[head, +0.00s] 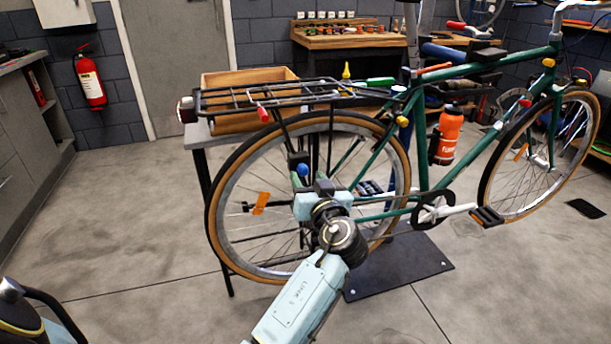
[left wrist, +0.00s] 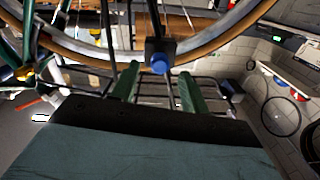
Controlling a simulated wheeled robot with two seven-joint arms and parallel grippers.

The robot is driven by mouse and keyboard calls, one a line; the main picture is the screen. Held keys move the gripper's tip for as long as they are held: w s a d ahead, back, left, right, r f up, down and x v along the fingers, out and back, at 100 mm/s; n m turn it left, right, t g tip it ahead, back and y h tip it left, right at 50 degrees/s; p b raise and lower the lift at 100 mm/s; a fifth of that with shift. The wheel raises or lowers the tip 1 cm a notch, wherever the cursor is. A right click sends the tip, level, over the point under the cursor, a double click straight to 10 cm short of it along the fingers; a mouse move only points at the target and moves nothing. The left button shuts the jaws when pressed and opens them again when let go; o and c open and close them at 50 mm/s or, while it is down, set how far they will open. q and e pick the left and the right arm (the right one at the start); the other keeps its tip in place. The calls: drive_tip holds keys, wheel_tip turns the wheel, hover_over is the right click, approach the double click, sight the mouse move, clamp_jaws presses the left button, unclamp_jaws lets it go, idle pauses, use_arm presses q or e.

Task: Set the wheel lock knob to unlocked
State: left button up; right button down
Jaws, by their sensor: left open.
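The wheel lock knob (head: 303,169) is a small blue round knob on a dark block by the rear wheel (head: 222,222) of the green bicycle. In the left wrist view the knob (left wrist: 160,63) faces the camera in front of its black block (left wrist: 160,46). My left gripper (head: 309,186) is just below the knob in the head view. In the left wrist view its two green fingers (left wrist: 158,88) are apart, with the knob just beyond and between their tips and nothing held. Contact cannot be told. The lock setting cannot be read. My right gripper is not visible.
A rear rack (head: 290,97) is above the wheel, with a wooden box (head: 235,80) on a table behind. An orange bottle (head: 449,135) is on the frame. A dark base plate (head: 405,268) lies under the bicycle. The floor at left is clear.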

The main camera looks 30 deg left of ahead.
sight(303, 169)
use_arm(q)
drive_tip(key=shift+x, duration=1.45)
drive_tip(key=shift+c, duration=0.4)
clamp_jaws()
